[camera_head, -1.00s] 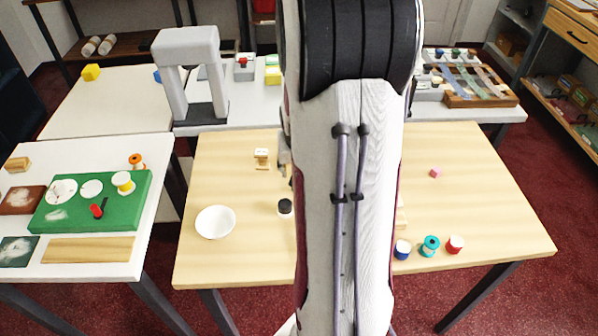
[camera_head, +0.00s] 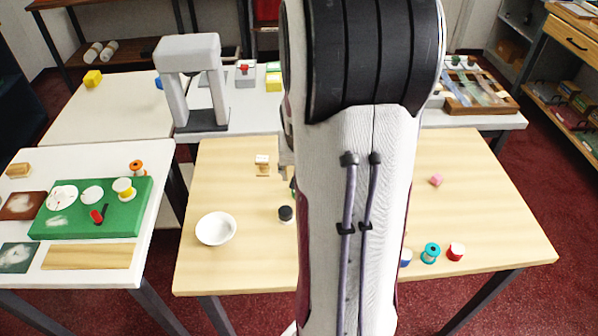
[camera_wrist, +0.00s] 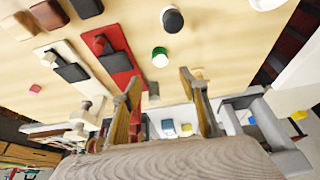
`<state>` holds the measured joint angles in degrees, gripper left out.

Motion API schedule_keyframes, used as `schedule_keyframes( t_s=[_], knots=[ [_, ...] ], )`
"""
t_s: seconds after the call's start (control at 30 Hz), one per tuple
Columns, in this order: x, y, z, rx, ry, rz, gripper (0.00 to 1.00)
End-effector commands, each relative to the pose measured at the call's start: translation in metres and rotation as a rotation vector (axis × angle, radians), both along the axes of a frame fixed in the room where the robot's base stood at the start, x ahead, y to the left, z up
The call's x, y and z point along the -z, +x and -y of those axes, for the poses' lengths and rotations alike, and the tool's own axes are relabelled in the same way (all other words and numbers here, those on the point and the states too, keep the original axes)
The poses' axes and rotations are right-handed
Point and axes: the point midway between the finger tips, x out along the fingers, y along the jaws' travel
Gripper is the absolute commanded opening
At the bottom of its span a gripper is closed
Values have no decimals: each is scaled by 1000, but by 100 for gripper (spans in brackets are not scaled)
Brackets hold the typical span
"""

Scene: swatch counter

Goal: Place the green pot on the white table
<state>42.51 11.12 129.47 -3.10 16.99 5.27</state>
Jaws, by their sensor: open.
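A small pot (camera_wrist: 160,57) with a green side and a white face shows in the wrist view, on the pale wooden table. In the head view, my arm hides nearly all of that spot. My gripper (camera_wrist: 160,77) is open, with nothing between its fingers. In the picture the pot sits just beyond the fingertips, apart from them; I cannot tell the height gap. A white table (camera_head: 255,108) stands behind the wooden table (camera_head: 225,270), and another white table (camera_head: 150,215) stands at the left.
A black-topped pot (camera_head: 285,213) stands near the green one, also in the wrist view (camera_wrist: 173,18). A white bowl (camera_head: 216,229) is to its left. A red board (camera_wrist: 113,50) with dark pieces lies nearby. A grey arch (camera_head: 190,80) stands on the back table. Spools (camera_head: 431,253) sit front right.

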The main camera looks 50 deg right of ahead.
Motion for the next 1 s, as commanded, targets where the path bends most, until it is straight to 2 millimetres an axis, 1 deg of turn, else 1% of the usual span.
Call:
schedule_keyframes(
  t_s=[0.27,0.37,0.47,0.57,0.7,0.87,1.0],
  knots=[
    [-2,1,-2,-5,-1,1,43],
    [-8,3,-8,-19,-5,4,43],
    [-17,6,-21,-45,-7,6,43],
    [-31,9,-39,-83,-11,10,43],
    [-53,13,-71,-148,-18,17,43],
    [-76,11,-109,-229,-25,26,43],
    [-95,5,-142,-299,-29,32,43]
  ],
)
